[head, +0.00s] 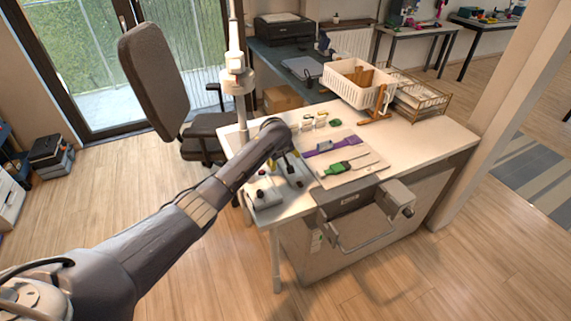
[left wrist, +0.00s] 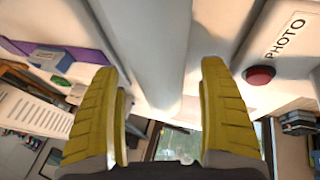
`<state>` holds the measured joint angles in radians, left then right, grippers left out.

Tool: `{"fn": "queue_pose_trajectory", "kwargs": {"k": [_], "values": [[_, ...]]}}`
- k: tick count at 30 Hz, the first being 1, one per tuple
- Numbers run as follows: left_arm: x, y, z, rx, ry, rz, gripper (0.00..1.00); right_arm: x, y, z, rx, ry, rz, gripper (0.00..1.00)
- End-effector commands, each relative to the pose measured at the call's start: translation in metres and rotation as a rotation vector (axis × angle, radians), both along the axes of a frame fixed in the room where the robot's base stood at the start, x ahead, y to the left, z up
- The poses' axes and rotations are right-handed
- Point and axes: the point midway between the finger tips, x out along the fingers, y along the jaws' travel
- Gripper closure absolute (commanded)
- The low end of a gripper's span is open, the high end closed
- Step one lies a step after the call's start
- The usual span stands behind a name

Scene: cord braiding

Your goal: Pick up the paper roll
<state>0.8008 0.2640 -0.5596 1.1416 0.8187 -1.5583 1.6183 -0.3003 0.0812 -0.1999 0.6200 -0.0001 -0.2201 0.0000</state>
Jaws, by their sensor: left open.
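My left gripper (head: 290,167) hangs over the near left part of the white table. In the left wrist view its two yellow fingers (left wrist: 160,72) are spread apart. A smooth pale cylinder (left wrist: 145,50), which looks like the paper roll, runs between the fingers from the top edge of that view. I see no clear gap or contact between it and the fingers. In the head view I cannot make out the roll; the gripper and wrist cover that part of the table. My right gripper is not in view.
A board with purple strap (head: 332,145) and green tool (head: 335,169) lies to the right. A white basket (head: 356,83) stands behind.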

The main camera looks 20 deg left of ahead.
Motion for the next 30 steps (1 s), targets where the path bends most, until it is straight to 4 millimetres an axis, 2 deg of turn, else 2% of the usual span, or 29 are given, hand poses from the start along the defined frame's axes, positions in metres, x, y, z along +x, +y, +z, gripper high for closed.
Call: {"fn": "queue_pose_trajectory", "kwargs": {"k": [6,15,30], "values": [[0.0056,0.0005,-0.0118,0.000,0.001,0.000,0.23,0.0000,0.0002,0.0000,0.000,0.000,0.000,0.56],[0.0062,0.0005,-0.0129,-0.001,0.001,0.000,0.22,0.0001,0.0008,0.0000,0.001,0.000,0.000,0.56],[0.0061,0.0005,-0.0128,-0.001,0.001,0.000,0.80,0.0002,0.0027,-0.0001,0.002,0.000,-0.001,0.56]]}}
